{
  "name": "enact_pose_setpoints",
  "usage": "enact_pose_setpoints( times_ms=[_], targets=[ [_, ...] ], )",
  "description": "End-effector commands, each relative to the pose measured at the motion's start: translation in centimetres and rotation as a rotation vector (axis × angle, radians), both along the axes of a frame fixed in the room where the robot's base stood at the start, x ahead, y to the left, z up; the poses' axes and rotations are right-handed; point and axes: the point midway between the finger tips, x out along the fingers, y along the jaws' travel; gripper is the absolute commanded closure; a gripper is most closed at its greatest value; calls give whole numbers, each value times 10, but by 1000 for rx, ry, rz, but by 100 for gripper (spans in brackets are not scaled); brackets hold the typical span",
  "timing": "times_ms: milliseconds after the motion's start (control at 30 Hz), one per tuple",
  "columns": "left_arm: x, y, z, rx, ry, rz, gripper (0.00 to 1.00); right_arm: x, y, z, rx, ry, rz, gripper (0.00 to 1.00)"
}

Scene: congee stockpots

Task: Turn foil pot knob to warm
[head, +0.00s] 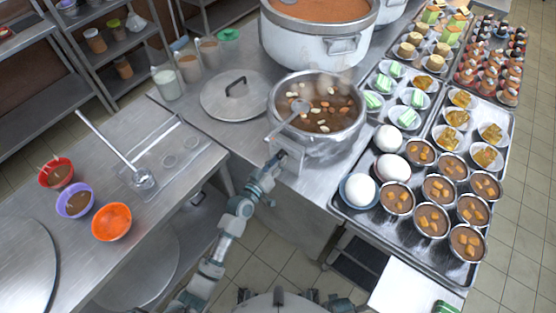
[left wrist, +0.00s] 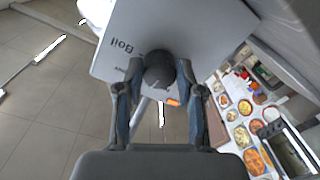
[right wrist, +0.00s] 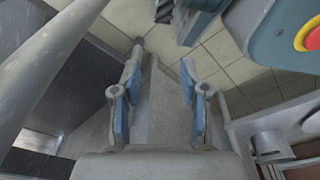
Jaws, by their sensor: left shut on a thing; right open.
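The foil pot (head: 318,128) is a shiny round pot of brown soup with pale and orange pieces. A ladle (head: 301,106) rests in it. My left gripper (head: 280,159) is at the front of its base. In the left wrist view, a dark round knob (left wrist: 159,72) sits between the fingertips of the left gripper (left wrist: 160,66), which is shut on it. The pale panel (left wrist: 112,50) behind carries the word "Boil", upside down. Any other label is hidden or unreadable. My right gripper (right wrist: 162,75) is open and empty in the right wrist view.
A lid (head: 236,96) lies left of the pot, and a large white stockpot (head: 316,42) stands behind. Trays of cups and desserts (head: 348,207) fill the counter at right. Colored bowls (head: 111,222) stand on the left table. Tiled floor shows between the tables.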

Motion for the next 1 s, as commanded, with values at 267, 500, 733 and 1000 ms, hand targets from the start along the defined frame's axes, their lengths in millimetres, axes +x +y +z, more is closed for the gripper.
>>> enact_pose_setpoints(
  times_ms=[267, 500, 733, 1000],
  targets=[
    [1, 1, 3, -206, 150, 3, 98, -30, -5, -21, -2, 17, 6, 56],
    [1, 1, 3, -355, 256, 4, 98, -48, -8, -31, -4, 26, 8, 56],
    [1, 1, 2, -447, 323, 5, 98, -59, -10, -36, -5, 31, 10, 56],
    [1, 1, 1, -492, 357, 5, 98, -64, -11, -39, -6, 34, 11, 56]
  ],
)
